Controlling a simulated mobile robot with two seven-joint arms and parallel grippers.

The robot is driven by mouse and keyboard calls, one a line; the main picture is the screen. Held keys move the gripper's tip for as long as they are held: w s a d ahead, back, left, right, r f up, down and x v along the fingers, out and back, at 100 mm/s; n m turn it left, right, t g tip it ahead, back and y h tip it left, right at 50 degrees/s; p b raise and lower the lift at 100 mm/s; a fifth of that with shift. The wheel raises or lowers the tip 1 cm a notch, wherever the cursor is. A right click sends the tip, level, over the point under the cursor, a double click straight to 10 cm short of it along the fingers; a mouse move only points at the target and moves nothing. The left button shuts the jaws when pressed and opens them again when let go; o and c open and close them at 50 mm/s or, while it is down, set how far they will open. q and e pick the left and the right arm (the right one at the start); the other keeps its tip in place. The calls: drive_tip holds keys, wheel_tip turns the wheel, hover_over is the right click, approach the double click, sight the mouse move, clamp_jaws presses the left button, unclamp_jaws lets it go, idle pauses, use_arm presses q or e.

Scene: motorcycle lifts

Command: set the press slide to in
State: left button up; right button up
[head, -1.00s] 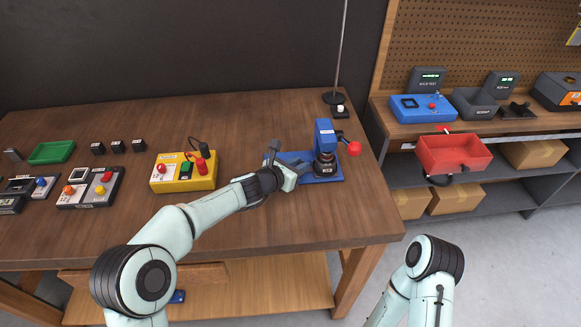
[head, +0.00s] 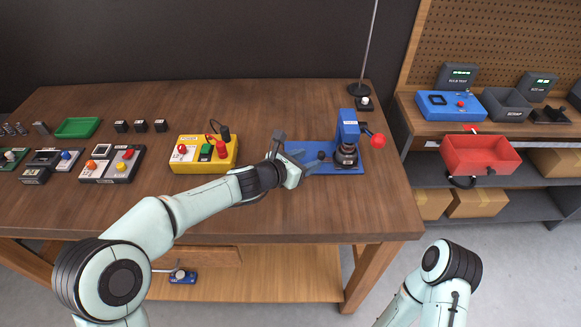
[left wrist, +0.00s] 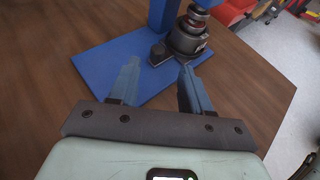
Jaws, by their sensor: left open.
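The blue press (head: 347,138) stands on a blue base plate (head: 294,148) near the right end of the wooden table. It has a red ball on its lever at the right and a dark round part under its head. A small dark piece, likely the slide (left wrist: 160,52), lies on the plate beside that round part (left wrist: 190,36). My left gripper (head: 314,162) is low over the plate's left part. In the left wrist view it is open and empty, its fingertips (left wrist: 157,72) pointing at the small dark piece, apparently short of it. My right gripper is out of view.
A yellow box (head: 204,154) with coloured plugs is left of the press. A lamp-like stand (head: 361,89) is behind it. A green tray (head: 78,128) and control boxes are farther left. A red bin (head: 480,154) is on the right shelf. The table's front is clear.

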use_arm(q)
drive_tip(key=v, duration=0.6)
drive_tip(key=shift+s+a+r, duration=0.2)
drive_tip(key=shift+s+a, duration=0.05)
drive_tip(key=shift+a, duration=0.05)
